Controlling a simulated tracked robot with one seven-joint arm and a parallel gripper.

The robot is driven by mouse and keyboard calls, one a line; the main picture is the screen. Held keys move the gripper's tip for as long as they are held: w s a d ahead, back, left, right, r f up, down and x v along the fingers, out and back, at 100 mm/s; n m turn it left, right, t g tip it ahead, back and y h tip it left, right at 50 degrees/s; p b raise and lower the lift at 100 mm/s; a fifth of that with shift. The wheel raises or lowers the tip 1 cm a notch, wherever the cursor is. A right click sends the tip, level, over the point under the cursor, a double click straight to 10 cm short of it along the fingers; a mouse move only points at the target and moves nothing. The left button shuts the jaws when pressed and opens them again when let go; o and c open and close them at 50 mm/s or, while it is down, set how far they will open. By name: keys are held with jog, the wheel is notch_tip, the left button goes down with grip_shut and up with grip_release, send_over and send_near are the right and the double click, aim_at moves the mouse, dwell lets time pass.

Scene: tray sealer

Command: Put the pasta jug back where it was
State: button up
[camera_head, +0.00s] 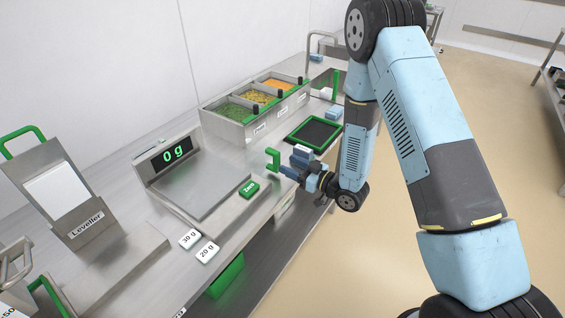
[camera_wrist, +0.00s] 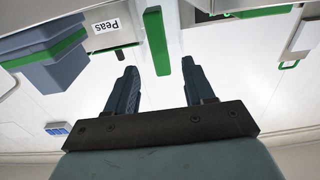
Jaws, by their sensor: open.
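A green upright handle (camera_head: 273,160) stands at the bench's front edge, right of the scale. It appears to be the pasta jug's handle; no label on it is readable, and I cannot make out the jug's body. My gripper (camera_head: 284,169) is open beside this handle. In the wrist view, the green handle (camera_wrist: 157,42) reaches down between the fingertips of my gripper (camera_wrist: 158,70), with a gap on both sides. Three bins (camera_head: 235,132) with green, yellow and orange contents stand behind. A "Peas" label (camera_wrist: 112,25) shows in the wrist view.
The scale (camera_head: 205,185) reads 0 g and has a green "Zero" button (camera_head: 249,189). A black green-rimmed tray (camera_head: 315,133) lies behind my gripper. The Leveller (camera_head: 75,205) stands at left.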

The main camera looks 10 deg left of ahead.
jog(key=v, duration=0.6)
jog(key=w+d+r+m+t+h, duration=0.2)
jog(key=w+d+r+t+h, duration=0.1)
jog(key=w+d+r+h, duration=0.65)
jog(key=s+d+r+m+h, duration=0.1)
jog(key=d+r+m+h, duration=0.25)
jog(key=d+r, duration=0.75)
jog(key=s+d+r+m+g+h, duration=0.1)
jog(key=s+d+r+m+h, duration=0.15)
jog(key=s+r, duration=0.3)
jog(key=s+d+r+m+h, duration=0.1)
jog(key=s+d+r+m, duration=0.1)
jog(key=s+d+r, duration=0.3)
jog(key=s+r+m+g, duration=0.1)
jog(key=s+r, duration=0.1)
jog(key=s, duration=0.7)
jog(key=s+d+r+m+g, duration=0.1)
jog(key=s+r+m+g, duration=0.1)
jog(key=s, duration=0.8)
jog(key=shift+s+d, duration=0.2)
jog(key=shift+d, duration=0.1)
jog(key=shift+c, duration=0.4)
